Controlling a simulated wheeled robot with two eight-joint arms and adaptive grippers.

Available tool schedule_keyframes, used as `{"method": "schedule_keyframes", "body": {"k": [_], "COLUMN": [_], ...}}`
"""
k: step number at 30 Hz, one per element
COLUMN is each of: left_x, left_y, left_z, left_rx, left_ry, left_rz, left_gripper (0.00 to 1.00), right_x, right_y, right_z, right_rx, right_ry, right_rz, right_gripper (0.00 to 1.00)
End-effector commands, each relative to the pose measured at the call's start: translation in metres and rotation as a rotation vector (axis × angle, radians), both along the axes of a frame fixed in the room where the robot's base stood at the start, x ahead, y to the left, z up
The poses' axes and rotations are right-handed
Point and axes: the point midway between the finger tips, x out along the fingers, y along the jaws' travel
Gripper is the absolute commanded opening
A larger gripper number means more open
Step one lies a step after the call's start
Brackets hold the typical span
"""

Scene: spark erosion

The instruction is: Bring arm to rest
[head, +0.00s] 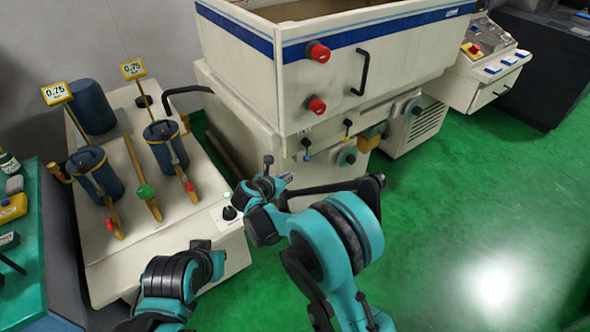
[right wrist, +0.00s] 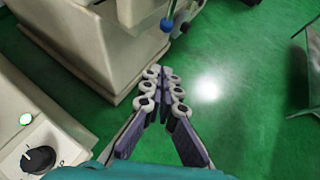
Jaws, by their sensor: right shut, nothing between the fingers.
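My right arm is teal and black and reaches in from the bottom of the head view. Its gripper (head: 284,179) is in front of the large cream machine, above the floor and near the right end of the pump bench. In the right wrist view the gripper (right wrist: 160,88) has its fingertips together with nothing between them. My left arm shows as a teal and black link low in the head view, over the front of the bench. I cannot make out a left gripper there.
The cream machine (head: 240,88) has red knobs and a black handle. The pump bench (head: 175,228) carries blue cylinders and yellow signs; its black dial (right wrist: 38,158) shows in the right wrist view. A teal table (head: 28,250) stands at far left. Green floor (head: 470,200) is open at right.

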Motion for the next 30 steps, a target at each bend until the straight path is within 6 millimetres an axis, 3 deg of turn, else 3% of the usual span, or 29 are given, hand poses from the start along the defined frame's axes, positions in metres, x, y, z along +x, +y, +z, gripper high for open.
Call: {"method": "schedule_keyframes", "body": {"k": [6,15,19,23,30], "left_x": [-0.001,0.000,0.000,0.000,0.000], "left_y": [0.000,0.000,0.000,0.000,0.000], "left_z": [0.007,0.007,0.007,0.008,0.007], "left_rx": [0.000,0.000,0.000,0.000,0.000], "left_ry": [0.000,0.000,0.000,0.000,0.000], "left_rz": [0.000,0.000,0.000,0.000,0.000], "left_gripper": [0.00,0.00,0.00,0.00,0.00], "right_x": [-0.022,-0.027,-0.038,-0.066,-0.144], "right_y": [0.013,0.006,-0.026,-0.074,-0.148], "right_z": [0.011,0.018,0.041,0.071,0.108], "right_rx": [0.000,0.040,0.206,0.479,0.996], "right_ry": [0.000,-0.005,-0.025,-0.066,-0.170], "right_rz": [0.002,-0.025,-0.138,-0.336,-0.769], "right_gripper": [0.00,0.00,0.00,0.00,0.00]}}
